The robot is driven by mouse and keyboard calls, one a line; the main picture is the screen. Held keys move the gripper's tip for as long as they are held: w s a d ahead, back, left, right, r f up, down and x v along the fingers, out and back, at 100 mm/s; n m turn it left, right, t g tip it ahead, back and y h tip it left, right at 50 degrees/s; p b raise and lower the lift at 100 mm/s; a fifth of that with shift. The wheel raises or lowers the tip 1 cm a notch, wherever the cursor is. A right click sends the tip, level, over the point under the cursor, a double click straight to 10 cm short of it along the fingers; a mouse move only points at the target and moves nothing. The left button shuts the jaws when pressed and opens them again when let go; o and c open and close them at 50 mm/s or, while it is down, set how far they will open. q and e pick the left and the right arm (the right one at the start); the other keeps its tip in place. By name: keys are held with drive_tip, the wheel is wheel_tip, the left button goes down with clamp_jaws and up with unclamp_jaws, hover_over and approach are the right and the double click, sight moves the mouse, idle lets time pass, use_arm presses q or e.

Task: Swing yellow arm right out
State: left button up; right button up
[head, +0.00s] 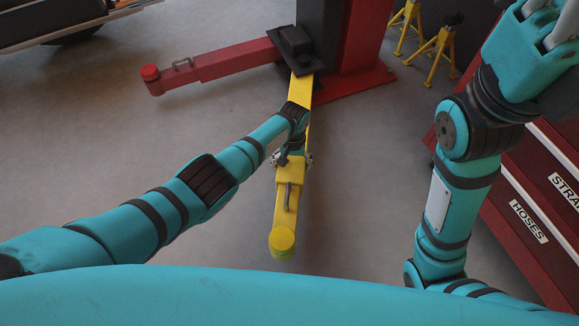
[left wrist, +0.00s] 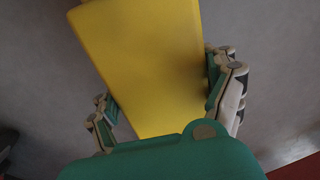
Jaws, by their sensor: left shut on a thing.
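The yellow lift arm (head: 286,212) runs from the black pivot block at the foot of the red lift post down toward me. It has a round yellow pad (head: 282,240) at its near end and a small grey handle on top. My left gripper (head: 294,161) is on the middle of this arm, partly hidden by my wrist. In the left wrist view the yellow arm (left wrist: 145,60) lies between the two fingers (left wrist: 165,97), which are shut on its sides. My right gripper (head: 545,25) is raised at the upper right, away from the yellow arm, its fingers partly cut off.
A red lift arm (head: 225,63) reaches left from the red post (head: 362,40). Yellow jack stands (head: 437,48) stand behind at the right. A red drawer cabinet (head: 525,215) stands at the right. The grey floor is clear on both sides of the yellow arm.

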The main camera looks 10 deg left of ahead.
use_arm(q)
drive_tip(key=shift+d, duration=0.4)
drive_tip(key=shift+d, duration=0.15)
drive_tip(key=o, duration=1.6)
drive_tip(key=shift+d, duration=0.1)
drive_tip(key=shift+c, duration=0.2)
drive_tip(key=shift+w+r, duration=0.1)
drive_tip(key=shift+r, duration=0.05)
drive_tip(key=shift+r, duration=0.3)
drive_tip(key=r, duration=1.1)
drive_tip(key=shift+a, duration=0.3)
